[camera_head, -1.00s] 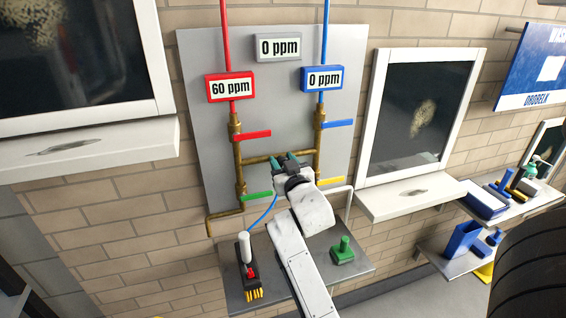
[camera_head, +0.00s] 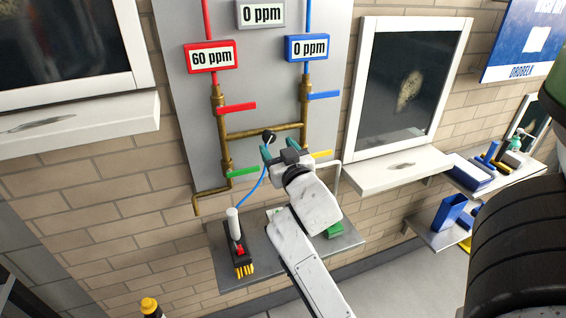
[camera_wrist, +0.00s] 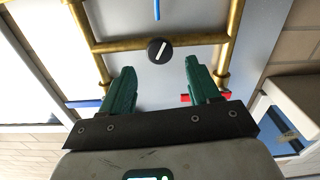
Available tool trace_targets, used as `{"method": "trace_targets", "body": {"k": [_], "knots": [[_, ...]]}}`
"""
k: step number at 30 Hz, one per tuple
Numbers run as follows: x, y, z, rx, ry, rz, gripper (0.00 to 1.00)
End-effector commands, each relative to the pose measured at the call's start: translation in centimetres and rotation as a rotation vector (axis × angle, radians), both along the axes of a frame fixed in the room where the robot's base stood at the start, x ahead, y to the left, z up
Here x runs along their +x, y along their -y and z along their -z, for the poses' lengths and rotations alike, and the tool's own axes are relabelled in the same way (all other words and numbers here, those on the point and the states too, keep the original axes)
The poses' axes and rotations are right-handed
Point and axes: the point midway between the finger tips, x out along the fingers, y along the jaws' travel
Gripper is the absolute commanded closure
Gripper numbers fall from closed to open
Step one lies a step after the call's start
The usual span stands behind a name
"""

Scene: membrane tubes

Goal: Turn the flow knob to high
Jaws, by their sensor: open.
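The flow knob (camera_head: 269,138) is a small black round knob on the brass crossbar between the two upright pipes. In the wrist view the knob (camera_wrist: 160,51) shows a white pointer line, slightly tilted from upright in that picture. My gripper (camera_head: 278,148) is in front of the panel, just below and right of the knob in the head view. In the wrist view my gripper (camera_wrist: 160,66) is open and empty. Its green fingers stand on either side of the knob's line, with the knob ahead of the tips and apparently untouched.
The red display (camera_head: 210,56) reads 60 ppm; the blue (camera_head: 307,47) and grey (camera_head: 260,13) displays read 0 ppm. Red (camera_head: 237,107), blue (camera_head: 323,95), green (camera_head: 243,171) and yellow (camera_head: 322,154) valve handles stick out nearby. A blue hose (camera_head: 254,187) hangs below. A brush (camera_head: 240,250) sits on the shelf.

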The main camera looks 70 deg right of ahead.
Motion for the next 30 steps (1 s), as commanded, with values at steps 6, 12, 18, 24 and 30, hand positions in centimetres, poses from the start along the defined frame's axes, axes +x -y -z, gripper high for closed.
{"method": "trace_targets", "body": {"k": [6, 12, 18, 24, 30], "knots": [[-1.9, -2.3, 0.2, -0.001, 0.001, -0.001, 0.39], [-2.4, -2.9, 0.0, 0.000, 0.001, 0.000, 0.39], [-2.4, -2.9, -0.1, 0.000, 0.001, 0.000, 0.39], [-2.4, -2.9, 0.0, 0.000, 0.001, 0.000, 0.39], [-2.4, -2.9, 0.0, 0.000, 0.001, 0.000, 0.39]]}}
